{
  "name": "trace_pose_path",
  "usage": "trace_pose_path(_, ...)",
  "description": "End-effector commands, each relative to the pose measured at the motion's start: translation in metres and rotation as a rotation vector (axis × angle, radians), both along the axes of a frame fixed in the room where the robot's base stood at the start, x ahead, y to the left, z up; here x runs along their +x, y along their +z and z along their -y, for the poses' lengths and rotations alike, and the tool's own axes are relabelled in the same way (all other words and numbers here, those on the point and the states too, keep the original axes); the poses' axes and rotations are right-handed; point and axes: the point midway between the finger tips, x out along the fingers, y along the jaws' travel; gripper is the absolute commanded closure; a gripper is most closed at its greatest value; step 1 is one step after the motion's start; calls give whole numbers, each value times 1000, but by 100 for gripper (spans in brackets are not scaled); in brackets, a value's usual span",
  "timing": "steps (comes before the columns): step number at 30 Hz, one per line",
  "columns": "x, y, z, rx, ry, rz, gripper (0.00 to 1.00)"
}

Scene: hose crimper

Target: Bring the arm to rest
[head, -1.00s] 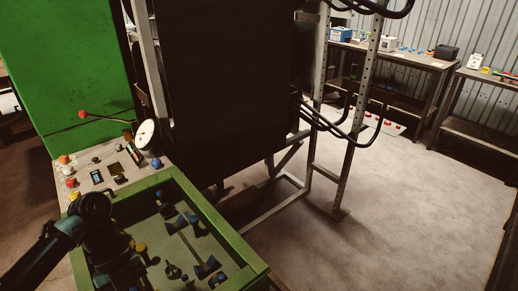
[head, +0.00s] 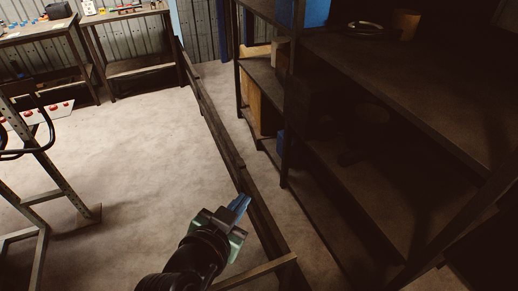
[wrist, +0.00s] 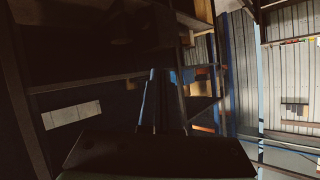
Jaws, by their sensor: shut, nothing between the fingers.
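My gripper (head: 240,205) shows at the bottom middle of the head view, at the end of my dark arm, with blue fingertips close together. It is shut and empty. It is in the air over the floor, in front of the dark beam and to the left of the shelving. In the wrist view the fingers (wrist: 157,100) show as dark and blue strips in the middle, against the shelves. My upper arm is out of view.
A dark shelving unit (head: 400,90) fills the right side, close to my gripper. A long low beam (head: 215,125) runs along the floor. Workbenches (head: 130,68) stand at the back left. A metal frame (head: 45,160) stands at the left. Open floor (head: 150,150) lies between.

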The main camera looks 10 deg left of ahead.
Motion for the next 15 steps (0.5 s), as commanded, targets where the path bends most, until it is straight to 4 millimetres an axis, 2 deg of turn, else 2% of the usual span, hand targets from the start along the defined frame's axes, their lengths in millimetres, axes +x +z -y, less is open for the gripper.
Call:
trace_pose_path(1,16,39,9,-9,24,91,100)
trace_pose_path(3,32,89,19,-28,57,211,100)
trace_pose_path(5,39,134,29,-49,80,315,100)
trace_pose_path(7,42,186,40,-79,99,442,100)
trace_pose_path(9,38,239,52,-113,111,573,100)
trace_pose_path(11,29,283,62,-144,115,686,100)
trace_pose_path(12,21,311,69,-165,113,761,100)
trace_pose_path(15,-6,373,85,-221,98,934,100)
